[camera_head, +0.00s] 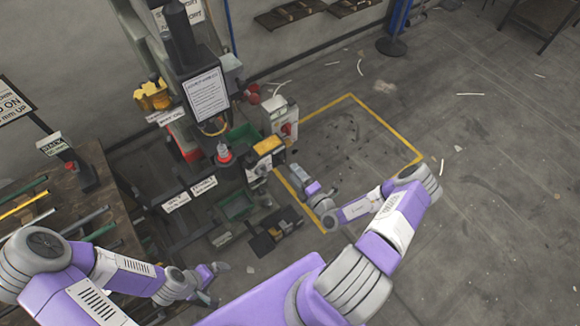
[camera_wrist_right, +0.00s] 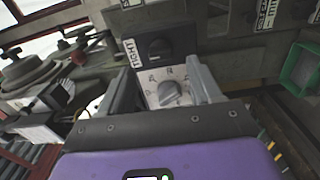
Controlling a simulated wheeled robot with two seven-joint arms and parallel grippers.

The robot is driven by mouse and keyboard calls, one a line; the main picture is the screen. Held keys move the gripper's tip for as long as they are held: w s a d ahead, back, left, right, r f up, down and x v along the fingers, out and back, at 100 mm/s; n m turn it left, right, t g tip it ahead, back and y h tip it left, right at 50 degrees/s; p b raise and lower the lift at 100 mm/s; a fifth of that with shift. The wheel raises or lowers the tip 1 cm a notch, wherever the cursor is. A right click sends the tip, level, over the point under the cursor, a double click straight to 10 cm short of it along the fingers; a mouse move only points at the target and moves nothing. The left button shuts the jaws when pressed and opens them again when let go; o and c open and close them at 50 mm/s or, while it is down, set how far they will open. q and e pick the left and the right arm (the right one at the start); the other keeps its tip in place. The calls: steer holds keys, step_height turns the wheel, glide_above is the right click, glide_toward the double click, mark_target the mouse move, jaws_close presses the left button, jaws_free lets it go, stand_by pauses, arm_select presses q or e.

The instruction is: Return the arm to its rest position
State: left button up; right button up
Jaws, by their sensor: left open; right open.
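My right arm reaches out and folds back toward the press. My right gripper (camera_head: 293,172) is beside the front of the press (camera_head: 205,95). In the right wrist view the open right gripper (camera_wrist_right: 165,85) has one finger on each side of a grey rotary knob (camera_wrist_right: 170,94) on a light plate. The fingers look apart from the knob; contact is not clear. A dark panel with a "RIGHT" label (camera_wrist_right: 132,49) sits above the knob. My left gripper (camera_head: 217,282) is open and empty, low in the head view near the table's right side.
A work table (camera_head: 95,205) with several rods stands at left. Green bins (camera_head: 238,205) are on the press, and one shows in the right wrist view (camera_wrist_right: 300,70). Yellow-lined floor (camera_head: 350,140) at right is mostly open, with scattered debris.

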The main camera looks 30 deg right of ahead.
steer(key=shift+s+d, duration=0.1)
steer(key=shift+s, duration=1)
steer(key=s+a+r+n+g+y, duration=0.2)
steer(key=a+n+g+y, duration=0.2)
steer(key=a+n+y, duration=0.8)
steer(key=s+a+f+n+g+y, duration=0.1)
steer(key=s+a+n+g, duration=0.75)
steer(key=a, duration=0.25)
steer(key=s+f+n+g+h, duration=0.5)
steer(key=s+n+g+h, duration=0.3)
steer(key=n, duration=1.1)
steer(key=w+n+t, duration=0.1)
steer(key=n, duration=0.2)
steer(key=w+d+n+t+h, duration=0.1)
steer(key=w+n, duration=0.1)
steer(key=n, duration=0.2)
steer(key=w+d+n+t+h, duration=0.1)
steer(key=n, duration=0.3)
steer(key=shift+w+r, duration=0.15)
steer(key=shift+r, duration=0.25)
